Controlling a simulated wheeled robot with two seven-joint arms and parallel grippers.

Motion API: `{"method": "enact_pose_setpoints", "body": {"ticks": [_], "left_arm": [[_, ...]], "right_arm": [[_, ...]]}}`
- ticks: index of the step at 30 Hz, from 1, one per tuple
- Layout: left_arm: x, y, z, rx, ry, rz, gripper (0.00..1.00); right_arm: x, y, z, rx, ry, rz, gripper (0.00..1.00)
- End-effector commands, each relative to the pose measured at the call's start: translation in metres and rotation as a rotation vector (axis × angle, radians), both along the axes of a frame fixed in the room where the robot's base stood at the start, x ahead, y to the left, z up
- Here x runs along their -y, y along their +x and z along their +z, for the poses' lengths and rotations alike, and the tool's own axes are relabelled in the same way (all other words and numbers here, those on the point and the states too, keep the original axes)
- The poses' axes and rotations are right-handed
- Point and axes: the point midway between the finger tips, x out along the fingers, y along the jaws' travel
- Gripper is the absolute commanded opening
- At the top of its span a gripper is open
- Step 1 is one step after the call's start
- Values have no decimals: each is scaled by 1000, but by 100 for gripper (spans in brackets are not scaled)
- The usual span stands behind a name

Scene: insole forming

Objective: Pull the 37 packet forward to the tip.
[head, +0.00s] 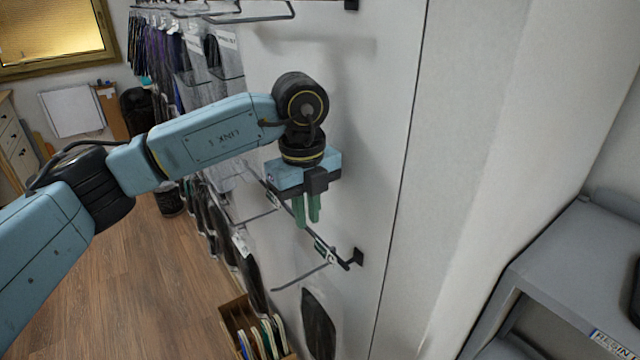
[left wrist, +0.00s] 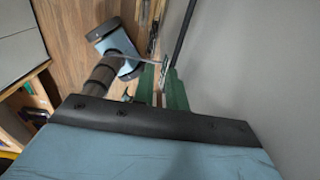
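My left gripper (head: 307,218) points down beside the white wall, its two green fingers close together with a narrow gap between them. In the left wrist view the fingers (left wrist: 161,92) show the same narrow gap, and I see no packet clearly held there. Just below the fingertips runs a dark wall hook (head: 303,277) with a small white tag (head: 325,251). A dark insole packet (head: 318,325) hangs below, close to the wall. Another dark insole packet (head: 253,280) hangs further left under a white tag. No number 37 can be read.
Several packets (head: 160,55) hang in rows along the wall at the back left. A wooden box (head: 232,312) with upright insoles stands below. A grey shelf unit (head: 540,262) stands at the right. The wooden floor (head: 140,270) at the left is clear.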

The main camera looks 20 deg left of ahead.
Motion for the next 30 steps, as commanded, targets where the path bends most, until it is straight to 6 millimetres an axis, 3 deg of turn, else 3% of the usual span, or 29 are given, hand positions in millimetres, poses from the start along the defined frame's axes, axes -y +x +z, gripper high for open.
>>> {"method": "enact_pose_setpoints", "body": {"ticks": [3,5,10,14,17,20,24,30], "left_arm": [[-4,1,2,1,16,11,14],[-4,1,2,1,18,12,14],[-4,1,2,1,16,10,14],[-4,0,-1,0,15,9,14],[-4,0,-9,-2,15,9,14],[-4,0,-24,-4,16,9,14],[-3,0,-51,-5,15,10,14],[-2,0,-89,-3,14,9,14]], "right_arm": [[-1,24,2,34,1,0,87],[-1,20,1,30,2,0,87],[2,-29,-1,-45,-5,0,87],[3,-49,-1,-76,-6,0,87],[3,-44,1,-67,-6,0,87],[2,-26,4,-40,-4,0,87],[0,-7,11,-8,0,0,87],[0,-10,17,-13,-1,0,87]]}}
